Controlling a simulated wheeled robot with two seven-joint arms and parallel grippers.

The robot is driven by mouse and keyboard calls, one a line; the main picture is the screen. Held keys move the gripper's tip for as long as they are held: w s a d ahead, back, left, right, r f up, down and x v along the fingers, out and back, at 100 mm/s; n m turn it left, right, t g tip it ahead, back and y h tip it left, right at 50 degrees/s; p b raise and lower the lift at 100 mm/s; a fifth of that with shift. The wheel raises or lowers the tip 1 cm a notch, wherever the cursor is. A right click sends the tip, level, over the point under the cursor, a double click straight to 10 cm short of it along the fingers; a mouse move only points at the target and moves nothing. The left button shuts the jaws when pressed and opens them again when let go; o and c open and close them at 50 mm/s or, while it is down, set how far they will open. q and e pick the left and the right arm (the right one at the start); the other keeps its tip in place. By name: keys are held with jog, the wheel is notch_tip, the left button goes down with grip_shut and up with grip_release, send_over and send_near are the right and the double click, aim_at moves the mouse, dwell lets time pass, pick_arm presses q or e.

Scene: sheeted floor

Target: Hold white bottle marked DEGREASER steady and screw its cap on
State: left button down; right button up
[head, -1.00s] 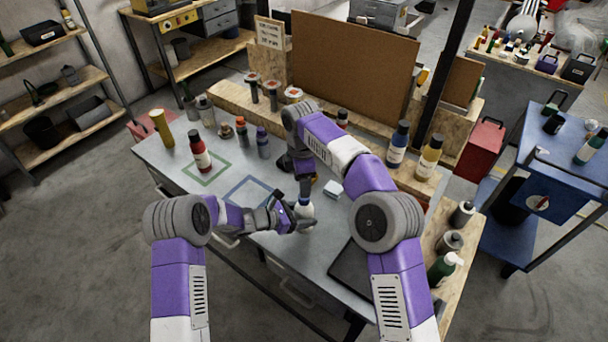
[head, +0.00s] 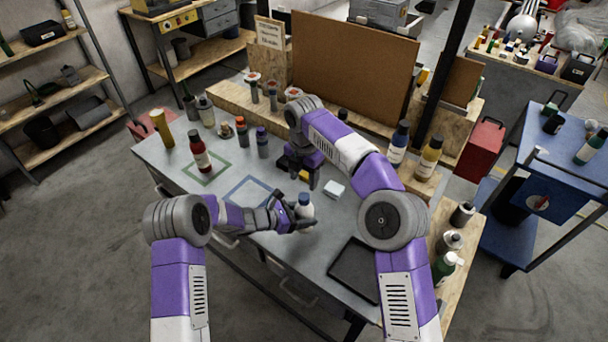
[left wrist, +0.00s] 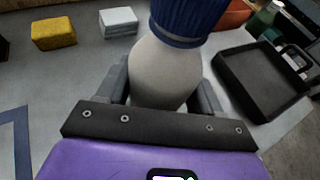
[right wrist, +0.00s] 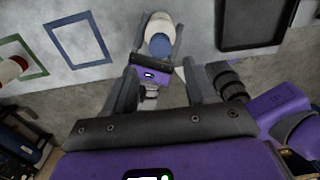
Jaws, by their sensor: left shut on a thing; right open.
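The white bottle (head: 305,212) stands near the front of the bench, with a blue cap (head: 304,198) on its top. Its DEGREASER lettering cannot be read. My left gripper (head: 292,217) is shut around the bottle's body, which fills the left wrist view (left wrist: 165,75) with the ribbed cap (left wrist: 188,20) above. Whether the cap is fully tight cannot be told. My right gripper (head: 303,178) is open and empty, apart from the bottle and above it. The right wrist view shows the cap (right wrist: 159,45) beyond its open fingers (right wrist: 158,85).
A yellow block (left wrist: 53,33) and a white block (head: 334,189) lie behind the bottle. A black tray (head: 354,270) lies at right. A red bottle (head: 199,152) stands in the green square; the blue square (head: 248,191) is empty. Several bottles line the back.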

aim_at(304, 196)
notch_tip(304, 196, down, 8)
jog(key=shift+r, duration=0.15)
dwell(0.4)
